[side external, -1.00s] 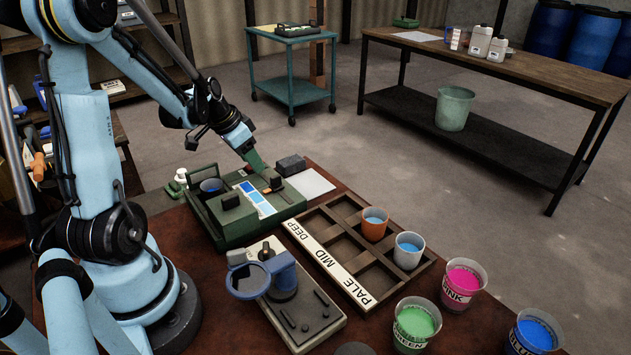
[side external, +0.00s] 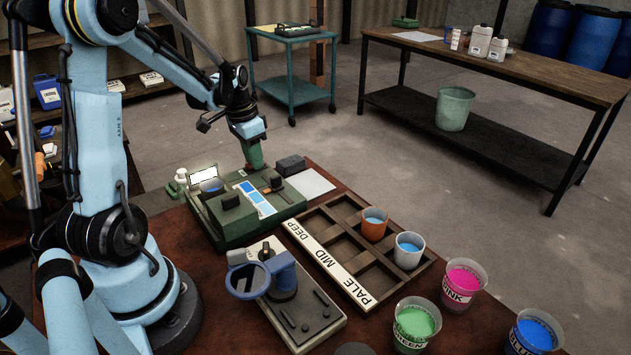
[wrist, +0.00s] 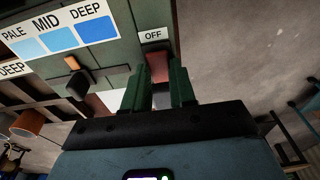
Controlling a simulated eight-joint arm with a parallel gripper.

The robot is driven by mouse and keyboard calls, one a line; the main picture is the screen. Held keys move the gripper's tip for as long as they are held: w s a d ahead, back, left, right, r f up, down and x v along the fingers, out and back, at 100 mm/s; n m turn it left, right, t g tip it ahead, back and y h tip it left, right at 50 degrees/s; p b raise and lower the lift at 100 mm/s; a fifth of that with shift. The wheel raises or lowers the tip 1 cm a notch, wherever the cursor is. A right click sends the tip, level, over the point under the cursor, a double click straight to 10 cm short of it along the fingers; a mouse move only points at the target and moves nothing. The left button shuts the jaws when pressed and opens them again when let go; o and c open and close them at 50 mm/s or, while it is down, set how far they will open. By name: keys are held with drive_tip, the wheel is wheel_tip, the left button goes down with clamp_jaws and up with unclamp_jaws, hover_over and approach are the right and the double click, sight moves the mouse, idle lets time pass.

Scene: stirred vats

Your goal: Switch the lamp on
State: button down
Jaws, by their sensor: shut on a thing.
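The green lamp unit (side external: 225,230) stands on the table with a blue, medium and pale colour card on its top. Its panel (side external: 203,174) at the back left glows white behind a cup of blue liquid (side external: 211,186). My gripper (side external: 256,166) is at the unit's far edge. In the wrist view its green fingers (wrist: 158,88) are closed on a small reddish-brown switch (wrist: 157,64), partly hidden between them. An OFF label (wrist: 153,36) shows just beyond the switch.
A dark block (side external: 291,165) and a white sheet (side external: 311,184) lie right of my gripper. A wooden rack (side external: 345,262) holds an orange cup (side external: 374,222) and a white cup (side external: 408,250). Paint cups stand at the front right.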

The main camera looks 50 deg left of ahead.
drive_tip(key=shift+w+g, duration=0.15)
drive_tip(key=shift+g, duration=0.45)
drive_tip(key=c, duration=0.9)
unclamp_jaws()
drive_tip(key=r, duration=1.2)
drive_tip(key=shift+s, duration=0.2)
drive_tip(key=s+d+f+t, duration=0.1)
drive_tip(key=d+t, duration=0.1)
drive_tip(key=d, duration=0.6)
drive_tip(key=s+d+f+t, duration=0.1)
drive_tip(key=d+t, duration=0.1)
drive_tip(key=d, duration=0.6)
drive_tip(key=d+f+t, duration=0.1)
drive_tip(key=d+t, duration=0.2)
drive_tip(key=d, duration=0.5)
drive_tip(key=shift+s, duration=0.4)
